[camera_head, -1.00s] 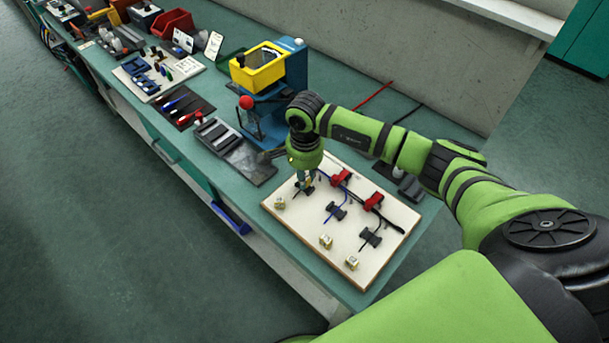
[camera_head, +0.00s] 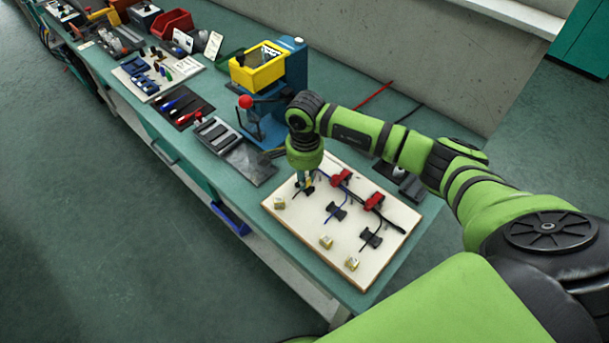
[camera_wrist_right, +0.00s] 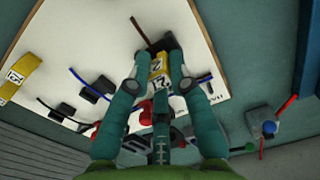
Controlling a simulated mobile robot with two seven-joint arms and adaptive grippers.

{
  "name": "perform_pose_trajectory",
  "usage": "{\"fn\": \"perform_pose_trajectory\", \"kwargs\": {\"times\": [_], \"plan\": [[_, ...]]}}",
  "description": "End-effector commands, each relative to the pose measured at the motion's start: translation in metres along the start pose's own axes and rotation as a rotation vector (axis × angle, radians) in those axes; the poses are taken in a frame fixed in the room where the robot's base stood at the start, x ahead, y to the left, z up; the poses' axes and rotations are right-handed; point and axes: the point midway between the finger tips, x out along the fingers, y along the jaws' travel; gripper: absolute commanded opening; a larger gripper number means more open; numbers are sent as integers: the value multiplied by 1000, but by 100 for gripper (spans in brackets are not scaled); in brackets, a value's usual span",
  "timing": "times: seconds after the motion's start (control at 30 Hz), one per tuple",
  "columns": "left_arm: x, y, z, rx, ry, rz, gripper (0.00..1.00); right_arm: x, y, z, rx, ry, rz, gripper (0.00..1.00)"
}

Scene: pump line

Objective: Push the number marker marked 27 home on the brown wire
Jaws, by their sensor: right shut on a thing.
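My right gripper (camera_head: 305,182) points down over the far left part of a cream board (camera_head: 300,228). In the right wrist view its fingers (camera_wrist_right: 158,76) are shut on a yellow number marker (camera_wrist_right: 159,66). A 2 shows on the marker; the fingers partly hide its other digit. The marker is close to a black clamp (camera_wrist_right: 167,44), with a short brown wire end (camera_wrist_right: 139,29) on the clamp's far side. I cannot tell how far the marker is over the wire. My left gripper is not in view.
Yellow markers stand on the board at the near left (camera_head: 279,203) and front (camera_head: 326,242). Two more clamps, one with blue wire (camera_head: 336,211), and red blocks (camera_head: 373,202) share the board. A blue press with a yellow bin (camera_head: 258,66) stands behind my gripper.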

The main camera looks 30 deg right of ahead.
Motion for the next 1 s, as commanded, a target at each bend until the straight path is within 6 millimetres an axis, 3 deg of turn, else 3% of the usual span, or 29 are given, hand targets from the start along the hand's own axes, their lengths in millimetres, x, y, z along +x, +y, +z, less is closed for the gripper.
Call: {"fn": "perform_pose_trajectory", "kwargs": {"times": [1.0], "plan": [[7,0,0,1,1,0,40,2,0,0,1,0,0,4]]}}
